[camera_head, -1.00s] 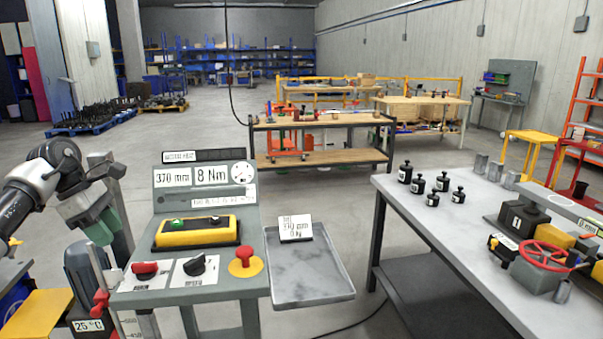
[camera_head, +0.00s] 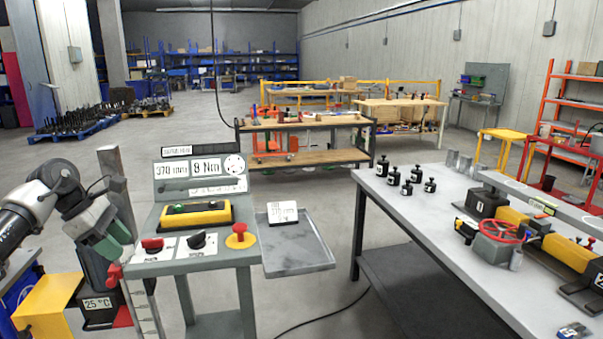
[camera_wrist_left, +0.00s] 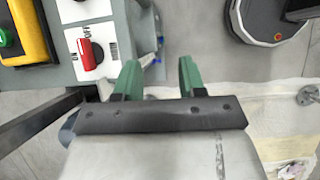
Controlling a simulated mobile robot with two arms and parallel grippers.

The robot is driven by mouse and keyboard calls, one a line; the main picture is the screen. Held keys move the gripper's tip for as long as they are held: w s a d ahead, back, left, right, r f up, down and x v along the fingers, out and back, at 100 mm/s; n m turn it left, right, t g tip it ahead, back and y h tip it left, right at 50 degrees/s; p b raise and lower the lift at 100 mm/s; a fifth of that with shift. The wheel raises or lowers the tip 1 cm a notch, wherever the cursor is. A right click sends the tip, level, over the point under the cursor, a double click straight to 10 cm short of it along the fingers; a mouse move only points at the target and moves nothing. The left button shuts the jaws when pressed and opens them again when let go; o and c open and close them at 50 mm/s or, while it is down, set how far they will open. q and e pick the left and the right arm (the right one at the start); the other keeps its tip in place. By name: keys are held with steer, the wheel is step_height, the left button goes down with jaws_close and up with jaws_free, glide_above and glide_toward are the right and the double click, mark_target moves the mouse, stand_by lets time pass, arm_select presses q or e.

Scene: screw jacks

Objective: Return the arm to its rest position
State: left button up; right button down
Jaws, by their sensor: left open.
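My left gripper (camera_head: 120,248) comes in from the left in the head view, close to the left edge of the grey control console (camera_head: 190,262). In the left wrist view its two green fingers (camera_wrist_left: 158,78) are apart with nothing between them. The red switch (camera_wrist_left: 88,55) on the console lies ahead and to the left of the fingers, apart from them. It also shows in the head view (camera_head: 152,244). My right gripper is in neither view.
A yellow pendant with buttons (camera_head: 195,214) and a red knob on yellow (camera_head: 240,234) sit on the console. A grey tray (camera_head: 297,258) is at its right. A workbench (camera_head: 400,215) with black weights and a red handwheel (camera_head: 502,230) stands at right.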

arm_select(q)
steer(key=s+d+f+n+t+h, duration=0.1)
steer(key=d+f+n+t+h, duration=0.35)
steer(key=d, duration=0.85)
steer(key=s+d+f+n+t+h, duration=0.2)
steer(key=d+n+t+h, duration=0.6)
steer(key=d, duration=0.6)
steer(key=s+a+f+n+t+y, duration=0.1)
steer(key=s+a+f+n+y, duration=0.4)
steer(key=n+y, duration=0.65)
steer(key=s+a+f+n+y, duration=0.3)
steer(key=s+f+n+y, duration=0.4)
steer(key=n, duration=1)
steer(key=s+a+f+n+g, duration=0.1)
steer(key=s+f+n+g, duration=0.4)
steer(key=s, duration=0.6)
steer(key=s+a+f+n+g, duration=0.1)
steer(key=s+f+n+g, duration=0.4)
steer(key=s, duration=0.6)
step_height(320, 180, down, 26)
steer(key=s+m+g, duration=0.2)
steer(key=g, duration=0.1)
steer(key=s+a+f+g, duration=0.1)
steer(key=s+a+f, duration=0.2)
steer(key=s+f, duration=1.2)
steer(key=shift+s+f, duration=0.15)
steer(key=shift+s, duration=0.2)
